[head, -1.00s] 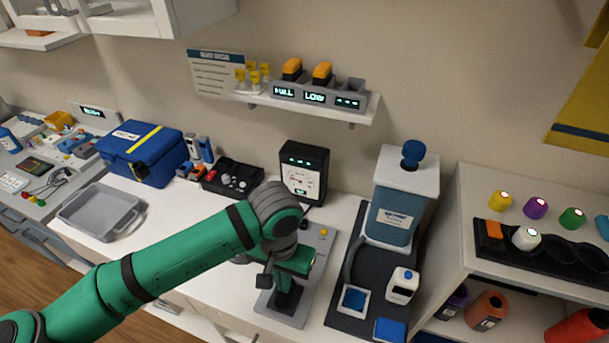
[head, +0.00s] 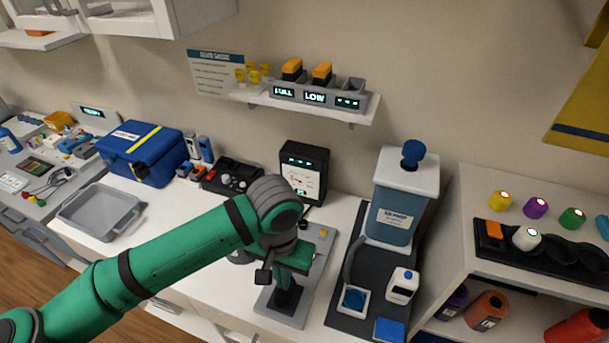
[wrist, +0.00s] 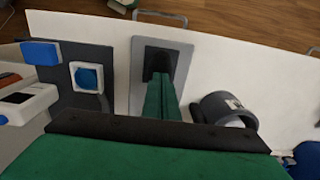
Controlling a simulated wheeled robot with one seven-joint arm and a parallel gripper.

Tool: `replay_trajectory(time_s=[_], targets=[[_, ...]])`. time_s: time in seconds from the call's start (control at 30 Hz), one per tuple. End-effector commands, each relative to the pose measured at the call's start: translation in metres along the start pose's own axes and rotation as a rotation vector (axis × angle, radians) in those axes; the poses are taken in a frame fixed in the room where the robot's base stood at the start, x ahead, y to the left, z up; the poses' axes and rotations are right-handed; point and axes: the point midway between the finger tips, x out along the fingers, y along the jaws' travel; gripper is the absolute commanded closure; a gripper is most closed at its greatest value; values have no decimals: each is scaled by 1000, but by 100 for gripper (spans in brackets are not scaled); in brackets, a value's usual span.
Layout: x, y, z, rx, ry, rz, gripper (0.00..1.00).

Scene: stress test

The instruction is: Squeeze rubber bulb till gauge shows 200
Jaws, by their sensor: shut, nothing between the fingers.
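The gauge (head: 305,165) is a black box against the wall with a white dial, partly covered by my arm; its reading is too small to make out. My gripper (head: 286,298) points down over a grey plate (head: 322,262) on the counter in front of the gauge. In the wrist view its green fingers (wrist: 160,84) are together, with nothing seen between them. A dark shape at their ends, over the plate, may be fingertips or the rubber bulb; I cannot tell. No bulb is clearly visible elsewhere.
A dark grey cylinder (wrist: 225,108) lies beside the plate. A grey tray (head: 75,207) and blue case (head: 160,168) are left.

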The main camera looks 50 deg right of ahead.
Motion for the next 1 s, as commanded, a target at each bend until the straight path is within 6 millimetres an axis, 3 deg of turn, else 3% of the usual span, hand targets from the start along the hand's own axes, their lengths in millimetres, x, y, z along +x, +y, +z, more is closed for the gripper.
replay_trajectory(time_s=[0.37,1.0], targets=[[20,0,0,-1,-1,1,100],[-3,0,0,1,-1,0,100]])
